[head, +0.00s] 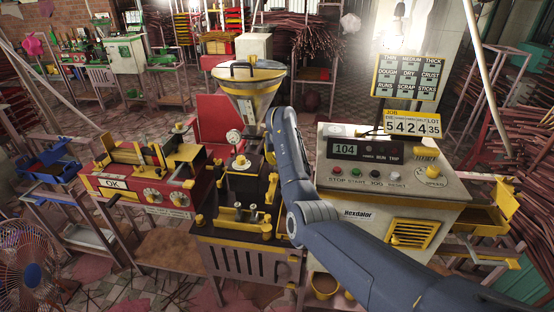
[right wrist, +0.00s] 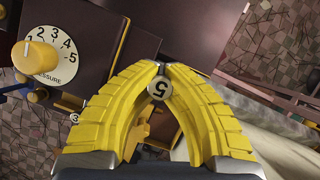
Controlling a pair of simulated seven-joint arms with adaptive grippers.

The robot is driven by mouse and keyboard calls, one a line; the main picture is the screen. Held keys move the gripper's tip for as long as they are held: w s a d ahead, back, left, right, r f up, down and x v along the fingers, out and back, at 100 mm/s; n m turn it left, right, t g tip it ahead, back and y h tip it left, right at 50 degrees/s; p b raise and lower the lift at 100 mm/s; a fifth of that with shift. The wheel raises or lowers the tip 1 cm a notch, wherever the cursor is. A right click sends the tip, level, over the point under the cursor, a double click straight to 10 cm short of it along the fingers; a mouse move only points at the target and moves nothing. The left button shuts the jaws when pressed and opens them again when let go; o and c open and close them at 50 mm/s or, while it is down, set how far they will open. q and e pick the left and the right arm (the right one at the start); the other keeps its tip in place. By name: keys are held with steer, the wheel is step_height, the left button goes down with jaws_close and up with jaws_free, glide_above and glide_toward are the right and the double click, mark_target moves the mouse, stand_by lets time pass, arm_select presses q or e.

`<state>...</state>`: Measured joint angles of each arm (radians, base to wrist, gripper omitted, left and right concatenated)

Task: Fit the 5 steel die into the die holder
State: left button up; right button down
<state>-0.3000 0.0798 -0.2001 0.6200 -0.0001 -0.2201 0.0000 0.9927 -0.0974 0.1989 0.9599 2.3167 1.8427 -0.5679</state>
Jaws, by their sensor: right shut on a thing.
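The steel die (right wrist: 159,88) is a small round grey piece marked 5. It sits between the tips of my right gripper (right wrist: 160,70), whose two ribbed yellow fingers are shut on it. In the head view my right arm reaches in from the lower right to the dark extruder (head: 243,183), and the arm hides most of the gripper and the die. I cannot single out the die holder for certain. The dark extruder has a round gauge and yellow fittings. My left gripper is in neither view.
A control box (head: 385,185) with coloured buttons stands right of the extruder, and a red machine (head: 150,180) stands left. A metal hopper (head: 250,95) rises behind. In the wrist view a pressure dial (right wrist: 38,57) with a yellow knob lies left of the fingers.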

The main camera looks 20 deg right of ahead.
steer(key=shift+f, duration=1)
stand_by(0.8)
steer(key=c, duration=1.5)
jaws_free()
steer(key=v, duration=1.2)
